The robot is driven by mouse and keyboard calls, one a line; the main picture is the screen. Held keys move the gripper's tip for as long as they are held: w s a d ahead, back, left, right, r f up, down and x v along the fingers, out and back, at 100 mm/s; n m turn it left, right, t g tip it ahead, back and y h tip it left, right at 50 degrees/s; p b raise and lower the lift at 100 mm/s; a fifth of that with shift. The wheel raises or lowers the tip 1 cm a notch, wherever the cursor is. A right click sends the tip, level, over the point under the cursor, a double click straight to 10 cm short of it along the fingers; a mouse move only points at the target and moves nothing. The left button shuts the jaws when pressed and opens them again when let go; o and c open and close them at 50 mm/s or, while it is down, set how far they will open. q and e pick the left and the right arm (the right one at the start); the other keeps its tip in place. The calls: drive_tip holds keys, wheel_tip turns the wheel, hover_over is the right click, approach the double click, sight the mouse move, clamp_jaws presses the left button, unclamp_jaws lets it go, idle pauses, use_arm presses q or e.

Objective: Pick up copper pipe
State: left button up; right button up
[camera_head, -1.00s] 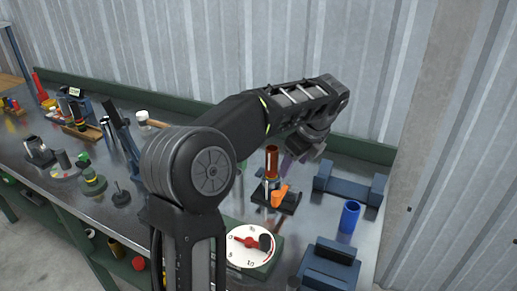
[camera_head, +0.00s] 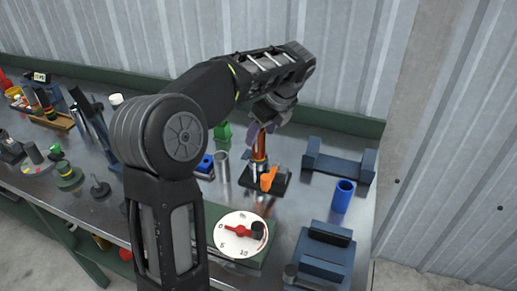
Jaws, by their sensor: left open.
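The copper pipe (camera_head: 260,147) stands upright in a small black holder (camera_head: 254,181) with an orange lever at its front. My left gripper (camera_head: 262,131) reaches down from above at the pipe's upper end. Its jaws are open and its fingers are beside or around the pipe's top; I cannot tell exactly which, as the wrist hides part of them. My left arm crosses the middle of the view. My right gripper is not in view.
A blue cup (camera_head: 342,196) and a blue cradle (camera_head: 340,161) stand to the right. A dial (camera_head: 240,234) and a blue block (camera_head: 324,250) are in front. A grey cylinder (camera_head: 222,166) stands left of the holder. Several tools crowd the bench's left side.

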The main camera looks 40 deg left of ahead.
use_arm(q)
drive_tip(key=shift+s+x, duration=0.15)
drive_tip(key=shift+x, duration=1.15)
drive_tip(key=shift+s+x, duration=0.2)
drive_tip(key=shift+x, duration=1.15)
clamp_jaws()
